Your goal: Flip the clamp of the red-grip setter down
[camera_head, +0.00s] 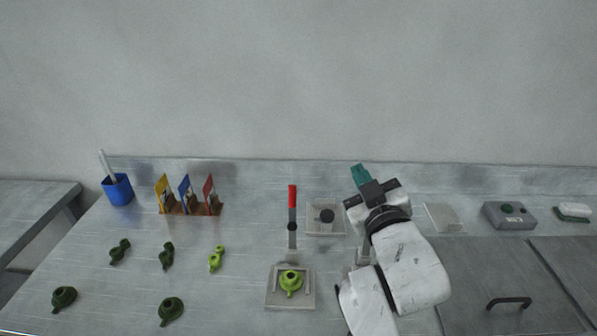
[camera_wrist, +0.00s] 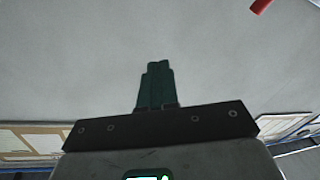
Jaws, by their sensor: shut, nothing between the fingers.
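The red-grip setter (camera_head: 292,226) has its lever standing upright, with the red grip (camera_head: 292,196) at the top and a dark joint below it. Its grey base plate (camera_head: 308,299) lies in front of the lever and holds a light green piece (camera_head: 291,282). My gripper (camera_head: 357,168) is to the right of the red grip, apart from it, with its teal fingers pointing up and toward the back wall. In the wrist view, my gripper's fingers (camera_wrist: 157,64) are shut together and empty. A red end, probably the grip (camera_wrist: 260,5), shows at the top right there.
My arm hides part of another fixture (camera_head: 361,257). Several green pieces (camera_head: 171,309) lie at left, with a card rack (camera_head: 190,209) and blue cup (camera_head: 117,190) behind. A grey button box (camera_head: 509,215) stands at right.

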